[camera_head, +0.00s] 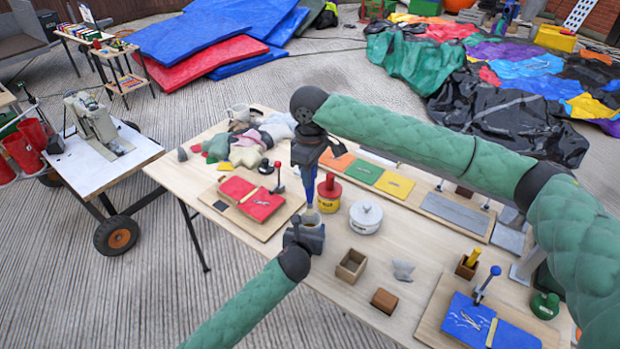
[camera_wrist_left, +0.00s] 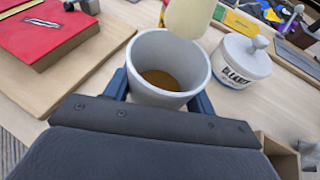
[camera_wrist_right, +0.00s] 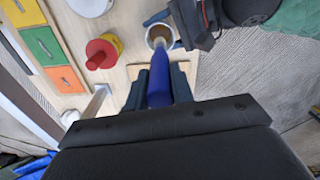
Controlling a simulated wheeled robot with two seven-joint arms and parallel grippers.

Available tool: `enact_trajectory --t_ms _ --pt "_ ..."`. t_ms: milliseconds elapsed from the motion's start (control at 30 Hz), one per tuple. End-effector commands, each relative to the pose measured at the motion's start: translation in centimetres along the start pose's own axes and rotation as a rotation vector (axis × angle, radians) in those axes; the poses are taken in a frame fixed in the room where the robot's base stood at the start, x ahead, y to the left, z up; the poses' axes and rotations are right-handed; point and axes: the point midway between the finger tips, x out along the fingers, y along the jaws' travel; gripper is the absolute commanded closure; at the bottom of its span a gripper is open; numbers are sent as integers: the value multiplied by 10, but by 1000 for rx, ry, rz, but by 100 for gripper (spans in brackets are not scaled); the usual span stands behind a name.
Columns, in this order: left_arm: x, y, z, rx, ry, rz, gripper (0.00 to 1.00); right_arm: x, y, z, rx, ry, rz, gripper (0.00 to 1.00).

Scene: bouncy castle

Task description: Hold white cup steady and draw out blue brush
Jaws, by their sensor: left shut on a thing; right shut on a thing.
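The white cup (camera_head: 312,218) stands upright at the near edge of the table, with brown contents inside in the left wrist view (camera_wrist_left: 163,82). My left gripper (camera_head: 306,236) is shut around it, one finger on each side. My right gripper (camera_head: 308,152) is above the cup, shut on the blue brush (camera_head: 308,187), which hangs handle up. The brush's pale bristles (camera_wrist_left: 188,16) overlap the cup's far rim in the left wrist view; the cup's inside below them is clear. The blue handle also shows between my right fingers in the right wrist view (camera_wrist_right: 159,80).
A red and yellow container (camera_head: 329,192) and a white lidded pot (camera_head: 365,217) stand close right of the cup. A red pad board (camera_head: 252,198) lies to the left. An open wooden box (camera_head: 351,266) stands to the near right.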

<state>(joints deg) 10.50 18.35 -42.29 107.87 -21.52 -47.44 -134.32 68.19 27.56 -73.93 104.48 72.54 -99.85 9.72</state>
Motion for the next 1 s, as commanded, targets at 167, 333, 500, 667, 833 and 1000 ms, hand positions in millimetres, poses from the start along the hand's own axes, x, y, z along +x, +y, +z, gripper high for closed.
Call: enact_trajectory --t_ms 167,333,500,667,833,1000 --pt "0 0 -1 0 1 0 37 0 0 0 0 0 0 100" --pt "0 0 0 0 1 0 19 0 0 0 0 0 0 100" --pt "0 0 0 0 0 0 19 0 0 0 0 0 0 100" --pt "-7 0 0 1 0 0 19 0 0 0 0 0 0 100" --pt "-31 1 0 1 -1 -1 19 0 0 0 0 0 0 100" --pt "-65 0 -1 2 0 -1 19 0 0 0 0 0 0 100"
